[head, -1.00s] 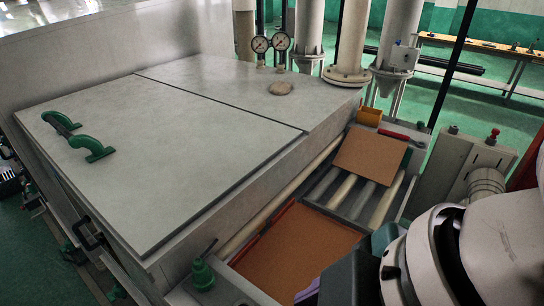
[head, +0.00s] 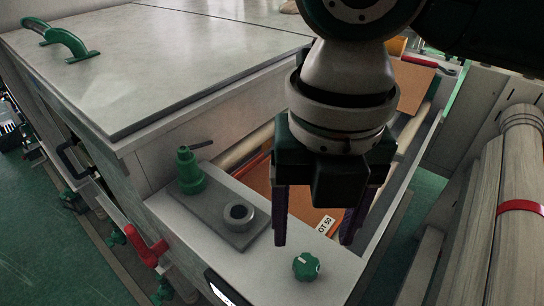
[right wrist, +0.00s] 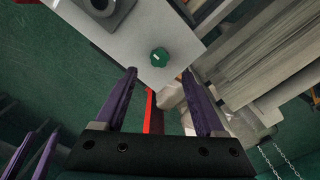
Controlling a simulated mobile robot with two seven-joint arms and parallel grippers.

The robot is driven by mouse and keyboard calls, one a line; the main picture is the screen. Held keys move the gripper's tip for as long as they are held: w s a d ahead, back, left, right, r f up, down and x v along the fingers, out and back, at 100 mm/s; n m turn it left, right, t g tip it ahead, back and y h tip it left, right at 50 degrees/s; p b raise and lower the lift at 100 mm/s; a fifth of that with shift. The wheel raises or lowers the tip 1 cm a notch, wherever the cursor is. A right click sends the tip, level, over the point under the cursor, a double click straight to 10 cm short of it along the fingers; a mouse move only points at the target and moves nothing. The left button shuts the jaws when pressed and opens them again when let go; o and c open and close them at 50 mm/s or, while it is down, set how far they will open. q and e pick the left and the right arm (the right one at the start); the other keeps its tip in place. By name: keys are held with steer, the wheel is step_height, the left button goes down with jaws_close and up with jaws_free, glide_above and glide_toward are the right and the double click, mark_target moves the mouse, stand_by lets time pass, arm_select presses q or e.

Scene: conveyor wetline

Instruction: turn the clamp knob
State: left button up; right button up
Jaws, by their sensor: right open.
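The clamp knob is taken to be the small round green knob (head: 306,266) with a white mark, on the grey end ledge of the machine. It also shows in the right wrist view (right wrist: 159,57), just beyond my fingertips. My right gripper (head: 313,242) points down over the ledge, its two purple fingers apart and empty. In the right wrist view the fingertips (right wrist: 159,72) lie either side of the knob's line; the knob appears clear of both.
A green fitting (head: 189,172) with a lever and a grey ring (head: 238,216) stand on a plate beside the knob. A red valve handle (head: 147,248) is on the machine's side. An orange tray (head: 296,205) lies behind my gripper.

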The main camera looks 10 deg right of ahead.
mark_target(307, 264)
step_height(307, 264, down, 7)
stand_by(0.3)
steer(key=shift+c, duration=0.3)
jaws_close()
